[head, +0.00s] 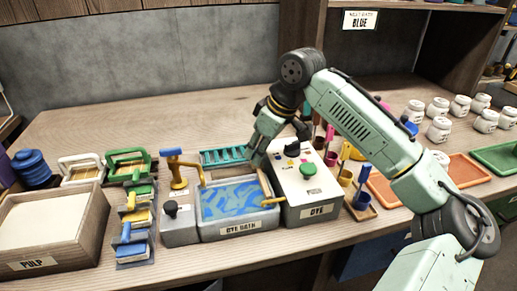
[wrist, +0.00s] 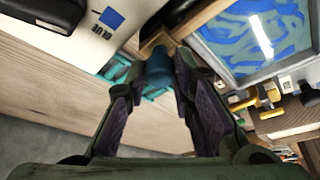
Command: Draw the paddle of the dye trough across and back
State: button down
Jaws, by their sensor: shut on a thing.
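The dye trough (head: 240,230), labelled DYE BATH, holds blue dye with paler swirls (head: 235,200). My gripper (head: 258,155) is at the trough's back right corner, fingers pointing down. In the wrist view my gripper (wrist: 157,80) is shut on the teal handle (wrist: 158,68) of the paddle. A wooden part of the paddle (wrist: 157,40) shows just beyond the handle, beside the trough's rim. In the head view a wooden bar of the paddle (head: 265,184) shows at the trough's right end; the handle is hidden by my gripper.
A white DYE box (head: 307,190) with a green knob stands close on the right. A teal rack (head: 224,156) lies behind the trough. A grey block with a dark knob (head: 180,224) and a yellow tap with blue handle (head: 175,165) stand left. The table behind is clear.

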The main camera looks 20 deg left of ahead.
jog(key=s+a, duration=0.1)
jog(key=a, duration=0.1)
jog(key=s+a+p, duration=0.1)
jog(key=s+a, duration=0.1)
jog(key=a, duration=0.1)
jog(key=s+a, duration=0.2)
jog(key=shift+s+a, duration=0.1)
jog(key=shift+a, duration=0.3)
jog(key=c, duration=1.4)
grip_release()
jog(key=shift+s+a, duration=0.1)
jog(key=shift+a, duration=0.05)
jog(key=shift+d+r, duration=0.25)
jog(key=shift+r, duration=0.05)
jog(key=v, duration=1.1)
jog(key=shift+r, duration=0.15)
